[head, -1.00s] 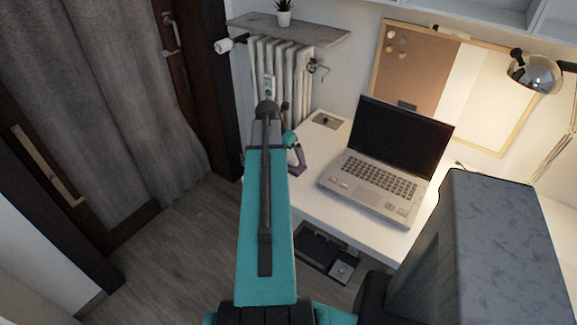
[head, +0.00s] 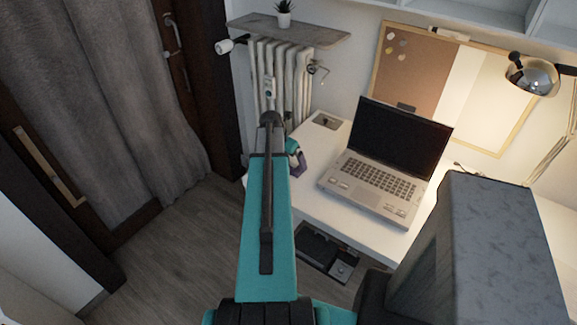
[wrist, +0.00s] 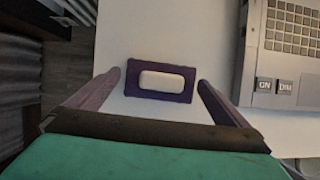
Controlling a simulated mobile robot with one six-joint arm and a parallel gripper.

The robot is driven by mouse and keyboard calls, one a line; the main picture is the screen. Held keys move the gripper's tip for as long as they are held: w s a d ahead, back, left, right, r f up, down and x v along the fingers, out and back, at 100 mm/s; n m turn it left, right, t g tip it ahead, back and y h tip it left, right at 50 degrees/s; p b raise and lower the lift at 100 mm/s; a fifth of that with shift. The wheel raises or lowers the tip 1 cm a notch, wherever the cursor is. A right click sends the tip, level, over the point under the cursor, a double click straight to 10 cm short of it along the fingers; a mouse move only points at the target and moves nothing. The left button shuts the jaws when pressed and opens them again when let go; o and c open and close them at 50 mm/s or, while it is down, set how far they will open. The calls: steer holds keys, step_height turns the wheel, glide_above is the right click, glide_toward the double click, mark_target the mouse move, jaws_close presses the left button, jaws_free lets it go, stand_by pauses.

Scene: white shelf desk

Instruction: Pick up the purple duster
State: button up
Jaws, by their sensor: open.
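My gripper (wrist: 158,82) is open, with one finger to the left of the duster and one to the right. Both fingers look apart from it, and how high they are above the desk is hard to tell. In the head view my gripper (head: 299,163) shows partly beside my teal arm at the desk's left end. I cannot make out the duster there.
An open laptop (head: 374,187) stands on the desk to the right of my gripper; its edge also shows in the wrist view (wrist: 252,60). A radiator (head: 300,85) and small shelf (head: 300,32) are behind. A lamp (head: 533,75) is at the right. Floor is left of the desk.

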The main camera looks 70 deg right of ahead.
steer(key=shift+x, duration=0.8)
steer(key=c, duration=0.7)
steer(key=shift+r, duration=0.15)
steer(key=shift+c, duration=0.2)
